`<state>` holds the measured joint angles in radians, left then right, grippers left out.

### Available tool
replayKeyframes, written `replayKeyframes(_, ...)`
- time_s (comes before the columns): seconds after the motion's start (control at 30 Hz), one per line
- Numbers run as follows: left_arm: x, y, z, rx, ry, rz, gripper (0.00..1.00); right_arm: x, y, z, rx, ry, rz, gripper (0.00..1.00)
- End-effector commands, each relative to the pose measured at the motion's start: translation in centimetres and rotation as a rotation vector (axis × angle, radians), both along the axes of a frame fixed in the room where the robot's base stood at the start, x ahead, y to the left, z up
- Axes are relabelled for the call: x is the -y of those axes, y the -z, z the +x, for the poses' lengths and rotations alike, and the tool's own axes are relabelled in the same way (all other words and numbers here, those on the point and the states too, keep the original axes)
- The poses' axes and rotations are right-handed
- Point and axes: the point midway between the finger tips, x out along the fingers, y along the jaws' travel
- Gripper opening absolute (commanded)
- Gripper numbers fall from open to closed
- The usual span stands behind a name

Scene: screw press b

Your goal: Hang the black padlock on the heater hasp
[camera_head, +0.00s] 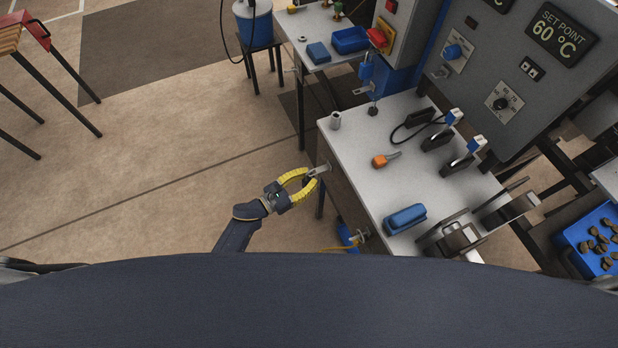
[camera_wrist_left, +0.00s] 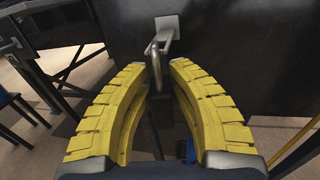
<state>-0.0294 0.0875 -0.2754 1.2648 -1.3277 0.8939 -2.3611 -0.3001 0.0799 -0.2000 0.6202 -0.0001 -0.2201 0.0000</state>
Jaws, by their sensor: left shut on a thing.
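My left gripper (camera_head: 309,177) has yellow ribbed fingers and is at the left side of the grey-topped bench. In the left wrist view, my left gripper (camera_wrist_left: 159,72) is shut on the black padlock (camera_wrist_left: 160,106), whose dark body is mostly hidden between the fingers. Its grey shackle points up, past the fingertips. My right gripper is not in view.
A control cabinet (camera_head: 520,75) stands behind. A valve-like fitting (camera_head: 359,236) sits below the bench edge.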

Motion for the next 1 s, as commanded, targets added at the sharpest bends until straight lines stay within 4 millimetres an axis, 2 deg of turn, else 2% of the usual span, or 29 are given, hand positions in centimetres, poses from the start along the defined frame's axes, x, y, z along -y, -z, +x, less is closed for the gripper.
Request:
replayKeyframes(0.3, 0.0, 0.0, 0.0, 0.0, 0.0, 0.0, 0.0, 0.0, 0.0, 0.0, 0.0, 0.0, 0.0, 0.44)
replayKeyframes(0.33, 0.0, -0.1, 0.0, 0.001, 0.0, -0.001, 0.21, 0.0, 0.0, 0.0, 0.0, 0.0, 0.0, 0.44)
replayKeyframes(0.53, 0.0, 0.0, 0.0, 0.001, 0.0, -0.001, 0.44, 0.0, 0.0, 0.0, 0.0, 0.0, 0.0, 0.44)
replayKeyframes(0.83, -0.2, 0.0, -0.1, -0.001, 0.0, 0.001, 0.45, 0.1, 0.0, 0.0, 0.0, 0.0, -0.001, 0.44)
replayKeyframes(1.0, -1.4, 0.1, -1.0, 0.0, 0.0, 0.002, 0.45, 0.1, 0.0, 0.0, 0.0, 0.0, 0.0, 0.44)
